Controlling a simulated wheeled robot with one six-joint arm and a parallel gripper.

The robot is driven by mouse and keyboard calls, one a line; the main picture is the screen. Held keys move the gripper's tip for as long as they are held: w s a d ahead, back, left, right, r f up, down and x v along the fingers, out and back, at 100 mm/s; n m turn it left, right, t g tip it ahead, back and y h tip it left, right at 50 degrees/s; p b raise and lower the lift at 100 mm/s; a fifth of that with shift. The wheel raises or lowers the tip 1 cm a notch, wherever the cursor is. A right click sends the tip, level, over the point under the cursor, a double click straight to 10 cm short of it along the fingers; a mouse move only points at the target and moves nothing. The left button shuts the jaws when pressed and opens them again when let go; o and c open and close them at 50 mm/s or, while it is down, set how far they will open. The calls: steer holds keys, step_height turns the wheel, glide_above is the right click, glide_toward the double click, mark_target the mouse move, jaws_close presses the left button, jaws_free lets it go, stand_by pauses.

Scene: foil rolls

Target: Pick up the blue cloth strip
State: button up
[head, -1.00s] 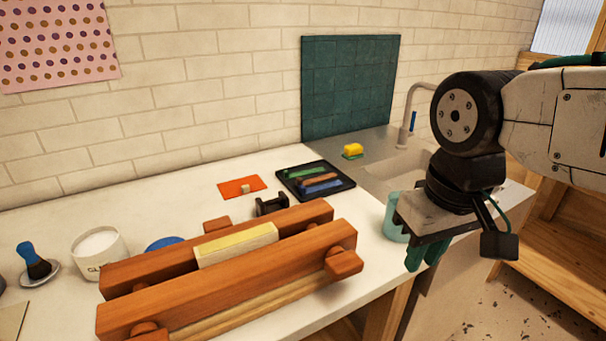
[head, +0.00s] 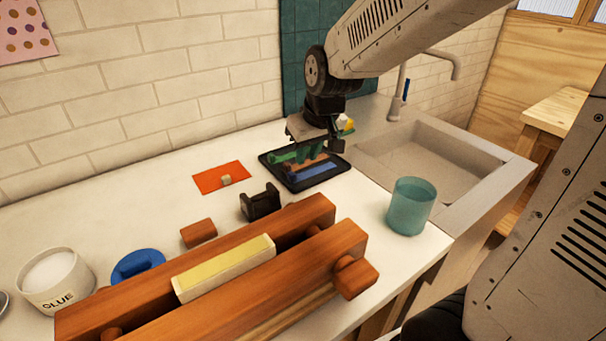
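The blue cloth strip (head: 314,171) lies flat in a black tray (head: 292,189), along its near right side. A brown strip (head: 322,161) lies beside it, and a green strip (head: 284,157) lies farther back. The fingertips are close to the brown strip and behind the blue one. I cannot tell whether they touch anything. The gripper hides part of the brown and green strips.
A teal cup (head: 411,207) stands at the counter edge by the sink (head: 430,160). A black stand (head: 260,202), an orange card (head: 222,177) and a large wooden clamp (head: 300,260) lie left and in front. A yellow object (head: 346,124) is behind my gripper.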

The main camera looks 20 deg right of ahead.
glide_toward(292, 173)
steer(key=f, duration=0.1)
steer(key=shift+t, duration=0.3)
steer(key=x, duration=0.7)
steer(key=shift+a+f, duration=0.1)
steer(key=shift+f, duration=0.15)
jaws_close()
